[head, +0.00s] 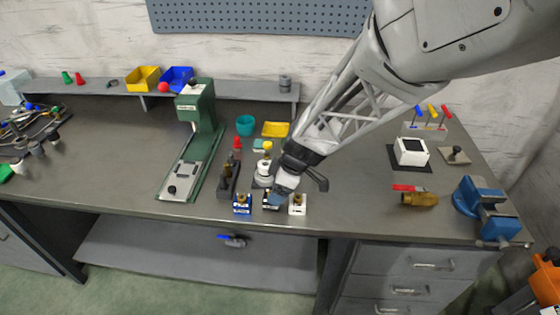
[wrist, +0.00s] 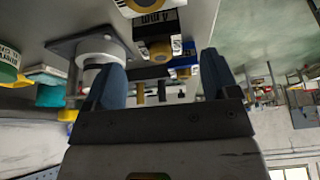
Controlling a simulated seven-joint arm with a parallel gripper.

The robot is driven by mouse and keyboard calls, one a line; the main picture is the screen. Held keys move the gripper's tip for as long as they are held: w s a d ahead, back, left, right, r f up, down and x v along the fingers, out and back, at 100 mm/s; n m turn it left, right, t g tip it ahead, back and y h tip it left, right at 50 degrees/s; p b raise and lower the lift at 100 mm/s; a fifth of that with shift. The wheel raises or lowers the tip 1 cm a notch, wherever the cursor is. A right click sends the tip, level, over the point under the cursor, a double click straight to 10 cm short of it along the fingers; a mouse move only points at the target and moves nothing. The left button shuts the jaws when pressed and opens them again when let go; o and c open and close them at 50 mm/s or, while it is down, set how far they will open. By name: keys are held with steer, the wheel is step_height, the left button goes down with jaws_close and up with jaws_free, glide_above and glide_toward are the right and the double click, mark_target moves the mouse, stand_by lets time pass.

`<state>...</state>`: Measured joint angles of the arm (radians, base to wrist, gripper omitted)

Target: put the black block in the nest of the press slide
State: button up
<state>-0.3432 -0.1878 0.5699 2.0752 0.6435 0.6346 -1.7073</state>
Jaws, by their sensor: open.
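The black block (head: 268,205) stands near the bench's front edge, between a blue block (head: 242,207) and a white block (head: 297,206). My gripper (head: 281,192) partly covers it in the head view. In the wrist view the black block (wrist: 158,22) shows a white "4 mm" label and a brass knob, beyond the fingertips. My gripper (wrist: 163,75) is open, with nothing seen held between its blue-grey fingers. The green press (head: 203,108) stands to the left, with its pale slide (head: 183,178) at the front of its base. The nest is too small to make out.
A dark stand (head: 228,178) lies between the press and the blocks. A white and yellow fixture (head: 264,172) stands close behind the blocks, left of my gripper. A white box (head: 410,151) and a blue vise (head: 484,210) are to the right.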

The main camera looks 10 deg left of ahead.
steer(key=shift+x, duration=2.6)
steer(key=c, duration=1.2)
steer(key=shift+r, duration=5)
